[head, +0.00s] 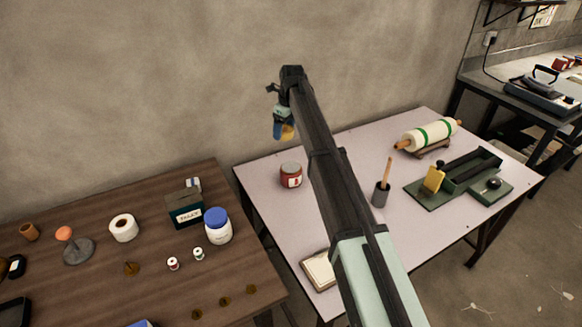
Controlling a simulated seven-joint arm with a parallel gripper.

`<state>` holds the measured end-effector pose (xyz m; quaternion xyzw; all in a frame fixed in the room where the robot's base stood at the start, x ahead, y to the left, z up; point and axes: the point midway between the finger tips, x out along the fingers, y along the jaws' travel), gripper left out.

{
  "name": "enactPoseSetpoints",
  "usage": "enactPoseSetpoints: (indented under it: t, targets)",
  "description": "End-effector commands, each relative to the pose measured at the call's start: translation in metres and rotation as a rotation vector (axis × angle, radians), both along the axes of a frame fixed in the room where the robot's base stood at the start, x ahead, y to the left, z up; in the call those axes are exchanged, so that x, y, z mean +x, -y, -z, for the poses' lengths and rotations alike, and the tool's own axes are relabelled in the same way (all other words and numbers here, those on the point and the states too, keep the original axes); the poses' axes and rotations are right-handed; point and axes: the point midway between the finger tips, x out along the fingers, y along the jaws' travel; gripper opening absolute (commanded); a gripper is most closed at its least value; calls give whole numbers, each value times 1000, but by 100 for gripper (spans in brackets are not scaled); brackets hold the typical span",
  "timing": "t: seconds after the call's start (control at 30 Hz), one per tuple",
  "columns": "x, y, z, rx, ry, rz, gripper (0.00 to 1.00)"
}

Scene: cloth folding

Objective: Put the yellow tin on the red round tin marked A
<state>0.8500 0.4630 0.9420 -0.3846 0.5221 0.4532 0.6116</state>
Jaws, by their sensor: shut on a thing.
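A red round tin (291,177) with a pale label stands upright near the back left of the light table; its marking is too small to read. My gripper (282,128) is up and to the left of this tin in the picture, apart from it and in front of the wall. It is shut on the yellow tin (288,132). Only a small yellow part shows; the blue fingers hide the rest.
The light table (270,215) also holds a grey cup (380,195) with a stick, a rolling pin (431,134), a green tray (425,198) with a yellow bottle-like item (434,178), and a framed slab (318,271). A cluttered brown table (75,291) stands left.

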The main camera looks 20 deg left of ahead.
Motion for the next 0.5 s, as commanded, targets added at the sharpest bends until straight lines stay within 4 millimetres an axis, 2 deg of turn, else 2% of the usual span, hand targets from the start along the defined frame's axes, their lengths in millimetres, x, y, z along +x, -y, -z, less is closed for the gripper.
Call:
enactPoseSetpoints:
  t: [0.03, 0.1, 0.3, 0.5]
  targets:
    - [-1, 15, 0, 0, 0, 3, 32]
    - [-5, 28, 1, 0, -1, -10, 32]
    - [-29, 37, 4, -3, -5, -131, 32]
    - [-32, 37, 4, -7, -3, -252, 32]
